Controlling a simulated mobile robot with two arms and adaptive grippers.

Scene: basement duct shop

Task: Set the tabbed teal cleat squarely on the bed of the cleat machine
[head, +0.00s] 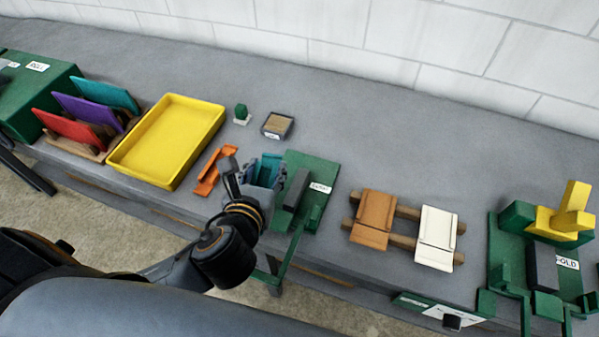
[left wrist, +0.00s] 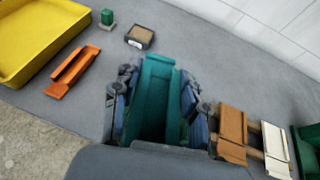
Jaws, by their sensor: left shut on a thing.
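My left gripper (head: 262,174) is shut on the teal cleat (head: 270,167), a channel-shaped strip with raised sides. In the left wrist view the cleat (left wrist: 155,92) stretches away between the two blue-grey fingers (left wrist: 153,108). The cleat machine (head: 322,172) is a green bed with a dark block and a white label, just right of the gripper. The gripper and cleat are at its left edge and hide part of it. I cannot tell whether the cleat touches the bed, and its tab is not clear. My right gripper is not in view.
An orange cleat (head: 213,172) lies left of the gripper, beside a yellow tray (head: 123,159). A small green block (head: 241,112) and a small box (head: 277,125) stand behind. Brown (head: 373,215) and white (head: 436,238) pieces rest on wooden rails. A green folding machine (head: 508,250) stands far right.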

